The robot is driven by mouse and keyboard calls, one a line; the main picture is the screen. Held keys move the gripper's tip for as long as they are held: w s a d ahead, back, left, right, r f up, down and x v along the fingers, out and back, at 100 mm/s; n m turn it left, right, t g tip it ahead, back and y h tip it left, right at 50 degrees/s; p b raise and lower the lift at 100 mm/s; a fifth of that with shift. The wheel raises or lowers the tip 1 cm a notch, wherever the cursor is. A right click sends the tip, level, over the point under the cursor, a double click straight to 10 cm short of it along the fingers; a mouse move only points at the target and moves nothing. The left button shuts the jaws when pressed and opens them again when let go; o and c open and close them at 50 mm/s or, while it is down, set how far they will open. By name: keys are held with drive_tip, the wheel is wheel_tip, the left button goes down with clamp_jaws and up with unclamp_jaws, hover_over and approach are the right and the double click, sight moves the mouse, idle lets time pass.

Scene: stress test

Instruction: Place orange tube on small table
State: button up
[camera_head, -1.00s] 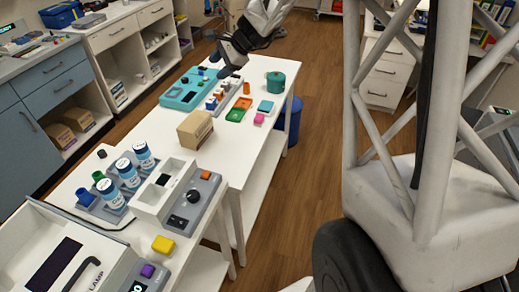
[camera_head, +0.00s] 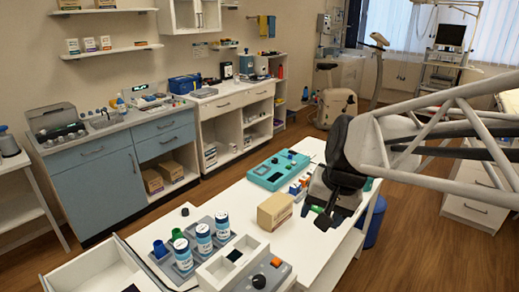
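My gripper (camera_head: 322,216) is dark and points down over the right part of the long white table (camera_head: 232,197). Its fingers are small and dark here, and I cannot tell whether they are open or hold anything. A small orange piece (camera_head: 304,182) shows just left of my gripper, by a rack with blue pieces; I cannot tell if it is the orange tube. My gripper and arm hide the table area behind them. I cannot tell which surface is the small table; a white table also stands at the far left edge (camera_head: 22,186).
A cardboard box (camera_head: 275,211) stands left of my gripper. A teal device (camera_head: 278,169) lies behind it. White-capped bottles (camera_head: 203,238) in a grey rack and a white device (camera_head: 232,262) fill the near end. A blue bin (camera_head: 375,222) stands right of the table.

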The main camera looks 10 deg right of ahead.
drive_tip(key=s+d+f+n+h, duration=0.1)
drive_tip(key=s+n, duration=0.3)
drive_tip(key=s, duration=0.6)
drive_tip(key=shift+s+f+h, duration=0.25)
drive_tip(key=shift+f+h, duration=0.1)
drive_tip(key=shift+h, duration=0.35)
drive_tip(key=shift+o, duration=0.4)
drive_tip(key=w+d+m+h, duration=0.1)
drive_tip(key=w+d+m, duration=0.15)
drive_tip(key=w, duration=0.95)
drive_tip(key=w+d+m, duration=0.2)
drive_tip(key=w+d, duration=0.2)
drive_tip(key=w, duration=0.8)
drive_tip(key=w+d+m+h, duration=0.1)
drive_tip(key=w+d+m, duration=0.15)
drive_tip(key=w, duration=1.05)
drive_tip(key=w+d+f+m, duration=0.2)
drive_tip(key=w+d+f, duration=0.3)
drive_tip(key=w, duration=0.5)
drive_tip(key=w+d+f+m, duration=0.2)
drive_tip(key=w+d+f, duration=0.3)
drive_tip(key=w+f, duration=0.4)
drive_tip(key=w+d+f+m+g, duration=0.1)
drive_tip(key=w+d+f+m, duration=0.1)
drive_tip(key=w+d+f, duration=0.3)
drive_tip(key=w+f, duration=0.4)
drive_tip(key=w, duration=0.1)
drive_tip(key=shift+w+f+h, duration=0.2)
drive_tip(key=shift+w+h, duration=0.1)
drive_tip(key=shift+h, duration=0.1)
